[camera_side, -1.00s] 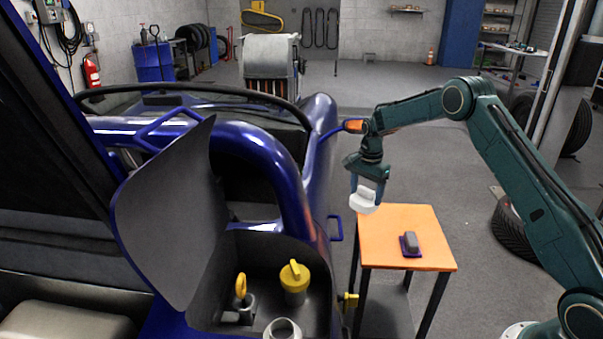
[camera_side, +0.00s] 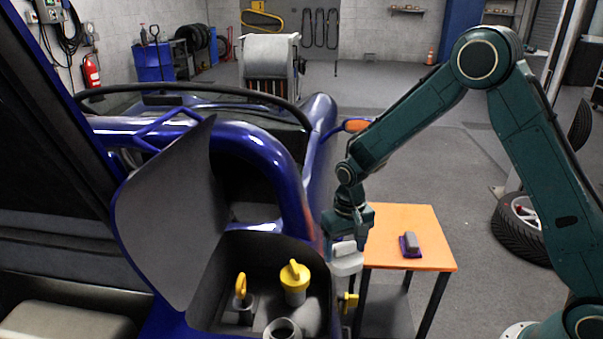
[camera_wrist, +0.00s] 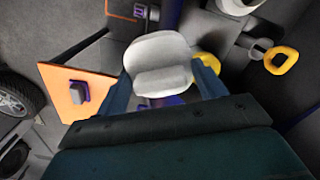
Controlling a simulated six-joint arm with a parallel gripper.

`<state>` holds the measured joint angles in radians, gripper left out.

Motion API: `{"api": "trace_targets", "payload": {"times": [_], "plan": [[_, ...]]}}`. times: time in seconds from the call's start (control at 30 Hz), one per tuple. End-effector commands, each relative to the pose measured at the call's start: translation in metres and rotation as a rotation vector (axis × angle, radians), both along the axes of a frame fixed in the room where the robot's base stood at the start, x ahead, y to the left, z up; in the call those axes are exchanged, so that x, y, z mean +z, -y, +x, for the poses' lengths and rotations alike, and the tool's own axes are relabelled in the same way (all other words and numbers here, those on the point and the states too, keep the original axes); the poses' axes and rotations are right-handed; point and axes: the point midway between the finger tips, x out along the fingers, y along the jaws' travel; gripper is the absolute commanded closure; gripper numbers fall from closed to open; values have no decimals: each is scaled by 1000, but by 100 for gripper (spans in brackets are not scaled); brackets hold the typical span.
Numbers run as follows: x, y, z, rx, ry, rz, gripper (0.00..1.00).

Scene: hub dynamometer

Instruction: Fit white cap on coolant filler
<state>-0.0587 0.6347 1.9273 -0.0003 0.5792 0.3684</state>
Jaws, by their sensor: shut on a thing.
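The white cap (camera_side: 346,263) is held between the fingers of my gripper (camera_side: 347,243), which is shut on it. In the wrist view the cap (camera_wrist: 157,55) shows its rounded face and raised grip bar between the two fingers. The cap is in the air beside the engine bay, near the left edge of the orange-topped table. An open pale filler neck (camera_side: 282,329) stands in the bay at the bottom of the side view, below and left of the cap and well apart from it. The neck is cut off by the frame edge.
A yellow cap (camera_side: 295,282) and a yellow ring handle (camera_side: 240,286) stand in the bay near the neck. A raised dark flap (camera_side: 165,220) and blue tube body (camera_side: 285,185) border it. The orange table (camera_side: 425,225) carries a small grey block (camera_side: 411,241).

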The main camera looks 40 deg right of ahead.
Motion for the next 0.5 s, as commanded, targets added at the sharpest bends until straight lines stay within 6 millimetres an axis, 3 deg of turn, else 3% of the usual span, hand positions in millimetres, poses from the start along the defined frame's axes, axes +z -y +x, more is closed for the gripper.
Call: {"api": "trace_targets", "payload": {"times": [0.1,0.5], "plan": [[-6,-31,-2,-49,0,0,53],[-23,-104,3,-345,0,0,53]]}}
